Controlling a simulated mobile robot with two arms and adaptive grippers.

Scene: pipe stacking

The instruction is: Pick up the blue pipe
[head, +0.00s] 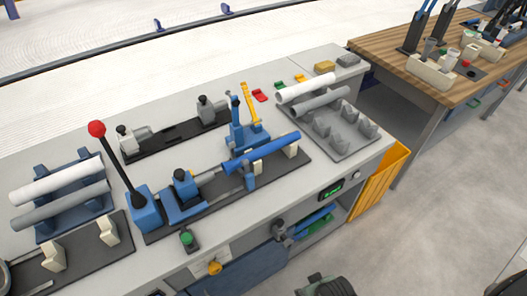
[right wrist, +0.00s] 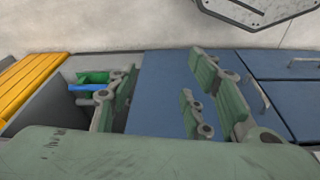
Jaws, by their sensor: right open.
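The blue pipe (head: 262,152) lies in the head view on a bench fixture with blue clamps and a dark base. Its left end meets a grey spindle, and its right part rests by a pale support. My right gripper (right wrist: 163,92) shows in the right wrist view, with its green fingers wide apart and nothing between them. It is in front of the blue cabinet front (right wrist: 163,75), away from the pipe. My left gripper is not in view.
White and grey pipes lie on a rack (head: 43,232) at left and a grey tray (head: 367,142) at right. A lever with a red knob (head: 97,128) stands left of the fixture. A yellow bin (head: 378,185) hangs at the bench's right end. Floor at right is clear.

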